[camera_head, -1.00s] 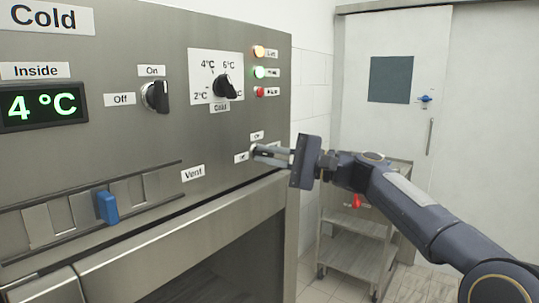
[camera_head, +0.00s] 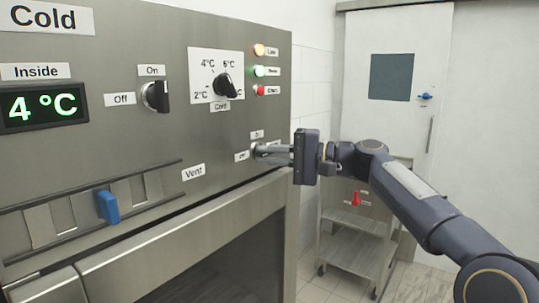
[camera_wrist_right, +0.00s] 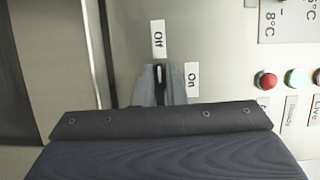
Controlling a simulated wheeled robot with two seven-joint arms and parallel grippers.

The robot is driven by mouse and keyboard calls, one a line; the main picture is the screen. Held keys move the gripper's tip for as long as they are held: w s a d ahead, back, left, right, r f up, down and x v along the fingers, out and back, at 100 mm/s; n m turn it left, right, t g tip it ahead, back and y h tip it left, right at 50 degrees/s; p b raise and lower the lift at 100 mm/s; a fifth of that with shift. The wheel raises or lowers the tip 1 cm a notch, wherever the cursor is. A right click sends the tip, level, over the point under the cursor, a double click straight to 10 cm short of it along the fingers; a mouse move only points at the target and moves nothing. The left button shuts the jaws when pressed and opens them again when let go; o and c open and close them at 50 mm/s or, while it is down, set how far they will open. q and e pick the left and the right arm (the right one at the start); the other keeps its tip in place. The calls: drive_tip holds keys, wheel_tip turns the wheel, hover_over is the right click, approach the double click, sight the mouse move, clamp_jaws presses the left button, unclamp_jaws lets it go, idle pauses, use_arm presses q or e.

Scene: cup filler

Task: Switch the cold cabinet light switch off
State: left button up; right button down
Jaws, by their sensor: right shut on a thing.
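A small switch (camera_wrist_right: 158,73) sits low at the right end of the steel cabinet front, with an Off label (camera_wrist_right: 158,38) and an On label (camera_wrist_right: 192,78) next to it. My right gripper (camera_head: 262,149) is shut on this switch; it also shows in the wrist view (camera_wrist_right: 159,80). The fingers and palm hide most of the switch, so its exact position is hard to tell. Any name label for it is hidden. A black On/Off knob (camera_head: 155,96) sits further left on the cabinet, with nothing touching it. My left gripper is not in view.
Above the switch are a temperature knob (camera_head: 224,86) and orange, green and red lamps. A blue slider (camera_head: 108,207) is in the Vent slot at lower left. Below is the cabinet's open bay. A steel trolley (camera_head: 350,250) stands behind my right arm.

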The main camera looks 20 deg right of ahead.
drive_tip(key=shift+f, duration=0.1)
drive_tip(key=c, duration=1.5)
unclamp_jaws()
drive_tip(key=shift+d, duration=0.1)
drive_tip(key=b+v, duration=0.1)
drive_tip(key=v, duration=0.6)
drive_tip(key=shift+s+d, duration=0.2)
drive_tip(key=shift+d, duration=0.05)
